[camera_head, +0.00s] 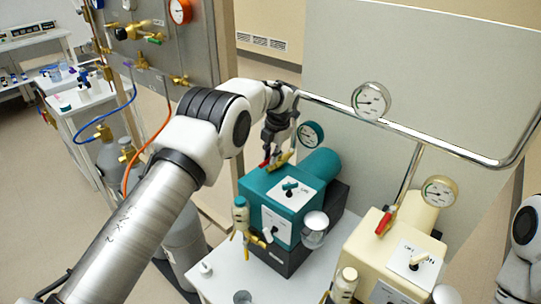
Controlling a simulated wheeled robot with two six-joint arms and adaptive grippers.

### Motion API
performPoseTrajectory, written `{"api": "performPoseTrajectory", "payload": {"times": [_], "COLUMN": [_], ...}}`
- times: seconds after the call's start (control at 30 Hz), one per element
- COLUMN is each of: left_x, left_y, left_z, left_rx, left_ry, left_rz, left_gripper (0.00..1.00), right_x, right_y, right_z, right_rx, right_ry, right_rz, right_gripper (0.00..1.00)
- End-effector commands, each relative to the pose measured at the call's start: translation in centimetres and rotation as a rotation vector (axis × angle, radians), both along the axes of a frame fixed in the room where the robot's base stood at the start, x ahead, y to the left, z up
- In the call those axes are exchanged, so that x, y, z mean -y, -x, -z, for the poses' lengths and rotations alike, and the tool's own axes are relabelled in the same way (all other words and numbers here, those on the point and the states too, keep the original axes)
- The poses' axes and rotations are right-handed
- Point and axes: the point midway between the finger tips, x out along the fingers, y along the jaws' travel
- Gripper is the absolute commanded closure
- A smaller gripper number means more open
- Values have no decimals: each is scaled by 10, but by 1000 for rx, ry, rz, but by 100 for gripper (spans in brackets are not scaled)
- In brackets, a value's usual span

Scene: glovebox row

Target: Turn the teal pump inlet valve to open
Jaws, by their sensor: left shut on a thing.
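The teal pump (262,183) stands on a white table left of the middle. Its inlet valve (281,162) is a brass fitting on top at the back, with a small red handle (265,164). My left gripper (271,153) points down from above and is shut on the red handle. The fingers partly hide the handle, so its exact angle is hard to tell. Of my right arm only a white link shows at the right edge; its gripper is out of view.
A cream pump (369,245) with its own red valve handle (385,221) stands to the right. Round gauges (310,134) and a metal pipe (340,108) rise close behind the left gripper.

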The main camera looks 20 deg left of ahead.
Motion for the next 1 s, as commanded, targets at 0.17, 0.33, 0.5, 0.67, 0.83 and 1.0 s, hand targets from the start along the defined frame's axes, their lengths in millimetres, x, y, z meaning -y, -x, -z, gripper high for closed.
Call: {"api": "performPoseTrajectory", "payload": {"times": [0.17, 0.33, 0.5, 0.67, 0.83, 1.0], "left_x": [1, 1, 1, 1, 2, 10], "left_y": [3, 3, 2, 1, 1, 3], "left_z": [4, 5, 3, 2, -9, -47], "left_rx": [-10, -10, -8, -5, -2, 0], "left_ry": [3, 3, 2, 2, 2, 0], "left_rz": [-8, -8, -6, -5, -4, -3], "left_gripper": [100, 100, 60, 60, 60, 60], "right_x": [0, 0, 0, 0, 0, 0], "right_y": [0, 0, 0, 0, 0, 0], "right_z": [0, 0, 0, 0, 0, 0], "right_rx": [0, 0, 0, 0, 0, 0], "right_ry": [0, 0, 0, 0, 0, 0], "right_rz": [0, 0, 0, 0, 0, 0], "right_gripper": [60, 60, 60, 60, 60, 60]}}
